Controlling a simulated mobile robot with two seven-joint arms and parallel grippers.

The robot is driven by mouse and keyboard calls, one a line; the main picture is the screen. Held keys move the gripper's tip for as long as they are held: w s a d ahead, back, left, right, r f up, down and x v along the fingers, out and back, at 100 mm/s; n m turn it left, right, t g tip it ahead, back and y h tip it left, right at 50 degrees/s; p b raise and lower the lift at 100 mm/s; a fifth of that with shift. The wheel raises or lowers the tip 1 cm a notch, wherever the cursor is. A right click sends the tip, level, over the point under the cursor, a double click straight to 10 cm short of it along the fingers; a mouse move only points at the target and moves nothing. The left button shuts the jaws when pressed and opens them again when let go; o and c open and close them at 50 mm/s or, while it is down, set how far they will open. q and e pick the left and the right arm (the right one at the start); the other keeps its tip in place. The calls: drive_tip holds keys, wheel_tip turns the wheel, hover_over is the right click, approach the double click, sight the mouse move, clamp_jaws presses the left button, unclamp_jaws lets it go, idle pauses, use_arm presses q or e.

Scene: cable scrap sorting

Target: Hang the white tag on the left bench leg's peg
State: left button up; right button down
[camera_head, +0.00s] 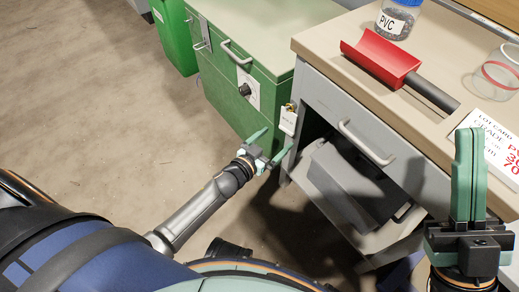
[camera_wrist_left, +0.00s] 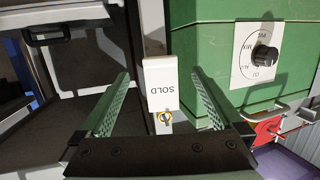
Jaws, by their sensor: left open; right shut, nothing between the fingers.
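The white tag (camera_head: 288,121) is upright against the front of the left bench leg (camera_head: 296,84), just below a small brass-coloured fitting (camera_head: 291,106). In the left wrist view the tag (camera_wrist_left: 161,84) reads "SOLD" upside down, with the brass piece (camera_wrist_left: 165,118) at its end. I cannot tell the peg from the tag's ring, or whether the ring is around the peg. My left gripper (camera_head: 276,141) is open, just below and in front of the tag. In the wrist view the tag shows between its fingers, touching neither. My right gripper (camera_head: 468,134) is shut and empty over the bench's right part.
A green cabinet (camera_head: 222,75) with a dial stands left of the bench. The bench top holds a red scoop (camera_head: 381,57), a PVC jar (camera_head: 397,18), a clear container (camera_head: 497,73) and a printed sign (camera_head: 493,140). A grey drawer (camera_head: 342,124) is beneath. The floor at left is clear.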

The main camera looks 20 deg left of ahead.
use_arm(q)
drive_tip(key=p+v, duration=0.3)
drive_tip(key=v, duration=0.7)
drive_tip(key=shift+r, duration=0.1)
